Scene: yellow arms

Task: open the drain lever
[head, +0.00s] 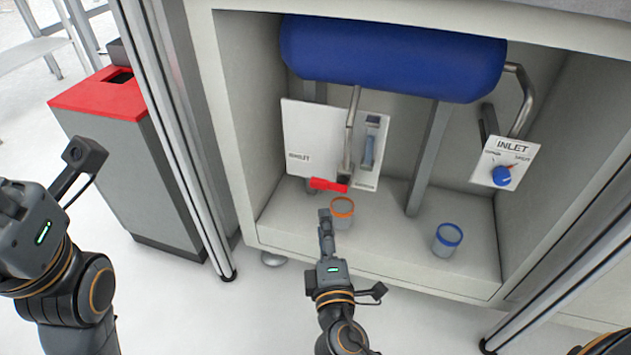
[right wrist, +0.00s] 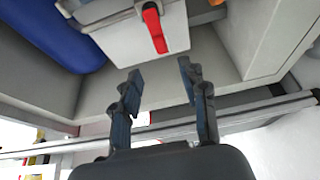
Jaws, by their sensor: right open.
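The red drain lever (head: 327,185) points left from the foot of the metal drain pipe (head: 351,125), low in front of the white panel. It also shows in the right wrist view (right wrist: 155,30), beyond the fingertips. My right gripper (head: 325,218) is just below the lever in the head view, pointing up toward it. In the right wrist view its two fingers (right wrist: 160,76) are apart, with nothing between them. They appear clear of the lever. My left arm is at the left edge of the head view; its fingers are outside the frame.
An orange-rimmed cup (head: 342,213) stands close to my right gripper; a blue-rimmed cup (head: 447,239) stands farther right. A blue tank (head: 392,58) hangs above. The INLET panel (head: 506,163) has a blue knob. A grey post (head: 428,160) and the cabinet's left wall bound the space.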

